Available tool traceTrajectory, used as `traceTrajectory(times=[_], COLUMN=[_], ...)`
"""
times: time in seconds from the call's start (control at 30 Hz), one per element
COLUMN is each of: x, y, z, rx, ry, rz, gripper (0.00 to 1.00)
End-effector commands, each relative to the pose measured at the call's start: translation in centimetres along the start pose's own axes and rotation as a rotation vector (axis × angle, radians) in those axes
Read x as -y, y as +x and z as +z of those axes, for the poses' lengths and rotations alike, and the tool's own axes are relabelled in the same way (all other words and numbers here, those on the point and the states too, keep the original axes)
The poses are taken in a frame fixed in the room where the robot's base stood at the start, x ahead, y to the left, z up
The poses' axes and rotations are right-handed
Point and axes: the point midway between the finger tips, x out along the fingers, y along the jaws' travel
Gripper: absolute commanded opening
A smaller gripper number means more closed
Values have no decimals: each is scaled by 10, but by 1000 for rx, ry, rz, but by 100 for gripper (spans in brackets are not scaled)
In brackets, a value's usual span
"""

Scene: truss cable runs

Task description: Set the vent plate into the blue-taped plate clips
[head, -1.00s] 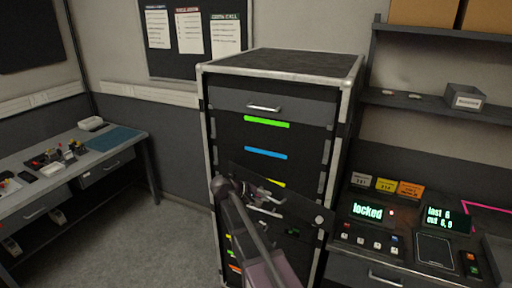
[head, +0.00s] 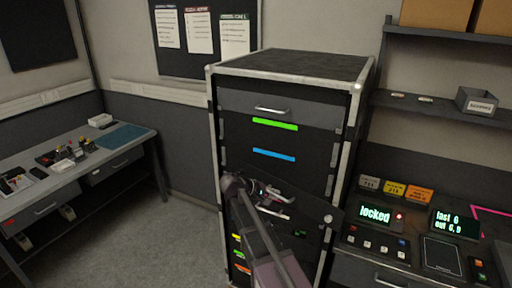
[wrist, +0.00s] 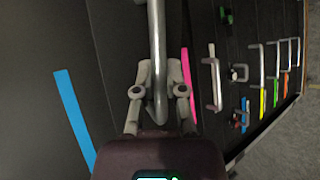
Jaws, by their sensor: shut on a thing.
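The vent plate (head: 312,212) is a dark panel with a pale round spot at its right end. It is held in front of the tall rack, slightly tilted. My gripper (head: 270,198) is at the plate's middle; in the wrist view my gripper (wrist: 160,98) is shut on a silver bar (wrist: 157,45), which appears to be the plate's handle. The blue tape (head: 273,154) lies on the rack front above the plate; it also shows in the wrist view (wrist: 75,120), to the left of the fingers. I cannot make out the clips or whether the plate touches the rack.
The rack (head: 212,150) has a drawer on top and a green strip (head: 275,124) above the blue one. Several handles and coloured strips lie lower down. A control desk with a "locked" display (head: 375,214) stands close on the right. A workbench (head: 110,150) is at left; floor between is clear.

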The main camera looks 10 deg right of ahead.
Motion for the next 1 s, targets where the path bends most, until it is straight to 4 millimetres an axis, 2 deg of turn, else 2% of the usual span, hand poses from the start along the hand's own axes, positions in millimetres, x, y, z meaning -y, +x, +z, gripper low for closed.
traceTrajectory(times=[0.03, 0.7, 1.0], x=[-10, -94, -124], y=[-8, -90, -122], z=[0, -14, -20], rx=[-8, -142, -196], ry=[-4, -83, -115], rz=[3, 39, 54], gripper=[0, 0, 0])
